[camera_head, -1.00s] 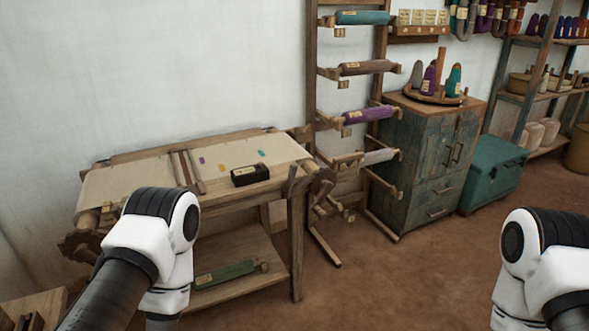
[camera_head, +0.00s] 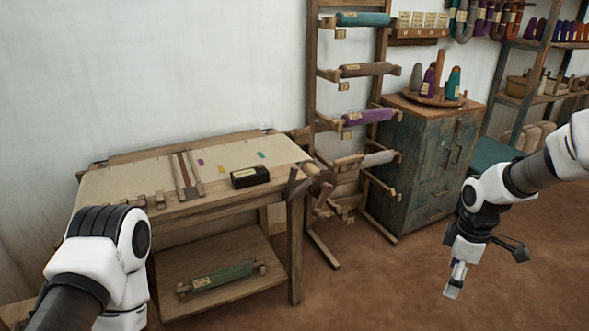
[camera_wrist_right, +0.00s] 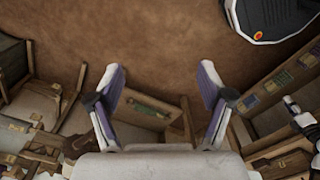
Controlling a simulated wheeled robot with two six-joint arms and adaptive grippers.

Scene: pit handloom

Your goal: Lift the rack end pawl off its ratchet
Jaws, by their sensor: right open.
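A wooden cloth table (camera_head: 245,197) stands left of centre, with pale cloth (camera_head: 120,183) across its top. Dark wooden end parts (camera_head: 299,186) show at its right end, beside the roller. A tall wooden rack (camera_head: 312,82) with several wound rolls stands behind and to the right. I cannot make out a pawl or ratchet teeth for sure. My right gripper (camera_head: 486,274) is open and empty over the bare floor, to the right of table and rack and apart from both. Its spread fingers show in the right wrist view (camera_wrist_right: 161,78). My left gripper is out of view; only its arm shows.
A black box (camera_head: 249,178) sits on the cloth. A green roll (camera_head: 222,277) lies on the lower shelf. A worn green cabinet (camera_head: 420,160) with cones on top stands right of the rack. Brown floor (camera_head: 370,290) between table and right gripper is clear.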

